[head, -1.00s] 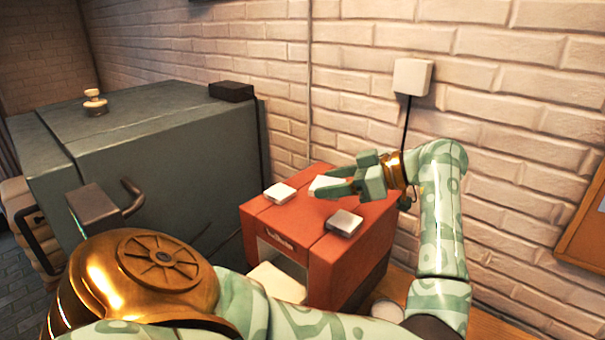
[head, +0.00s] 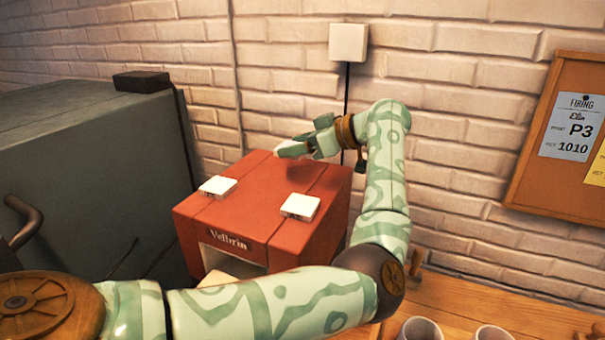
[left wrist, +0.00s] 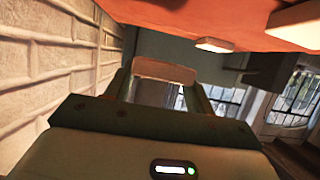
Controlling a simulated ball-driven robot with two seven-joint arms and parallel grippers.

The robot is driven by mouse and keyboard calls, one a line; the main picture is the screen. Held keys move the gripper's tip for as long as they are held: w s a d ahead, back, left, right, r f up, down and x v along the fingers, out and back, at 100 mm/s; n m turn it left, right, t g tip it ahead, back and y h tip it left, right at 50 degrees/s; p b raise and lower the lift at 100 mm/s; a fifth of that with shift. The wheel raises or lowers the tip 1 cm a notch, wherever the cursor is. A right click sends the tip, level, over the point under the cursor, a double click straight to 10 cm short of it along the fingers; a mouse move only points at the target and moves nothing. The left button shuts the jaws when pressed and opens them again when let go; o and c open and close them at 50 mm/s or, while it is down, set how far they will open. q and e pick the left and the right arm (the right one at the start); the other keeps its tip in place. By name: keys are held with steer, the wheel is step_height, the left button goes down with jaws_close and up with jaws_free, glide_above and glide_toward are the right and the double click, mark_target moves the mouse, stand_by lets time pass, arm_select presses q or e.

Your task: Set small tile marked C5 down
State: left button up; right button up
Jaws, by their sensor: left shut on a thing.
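My left gripper (head: 300,145) is above the back part of the red box's top (head: 265,172), close to the brick wall. It is shut on a pale small tile, which shows between the fingers in the left wrist view (left wrist: 165,72). In the head view the tile is mostly hidden by the fingers. No C5 mark is legible, and I cannot tell if the tile touches the box. Two other white tiles lie on the box top, one at the left (head: 217,187) and one at the right front (head: 300,206). My right gripper is not in view.
A big dark green cabinet (head: 85,180) stands left of the box, with a black block (head: 141,80) on it. A white wall box (head: 348,42) has a cable hanging behind my arm. Two cups (head: 420,329) stand on the wooden table (head: 470,300) at the right.

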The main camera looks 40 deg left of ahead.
mark_target(303, 174)
arm_select(q)
steer(key=w+f, duration=0.1)
steer(key=w+a+f, duration=0.1)
steer(key=f, duration=0.1)
steer(key=shift+w+f+b, duration=0.1)
steer(key=shift+w+b, duration=0.2)
steer(key=shift+b, duration=0.1)
step_height(303, 174, down, 3)
steer(key=shift+s+d+r+b, duration=0.1)
steer(key=shift+b, duration=0.25)
steer(key=o, duration=1.1)
steer(key=v, duration=1.2)
steer(key=shift+p, duration=0.45)
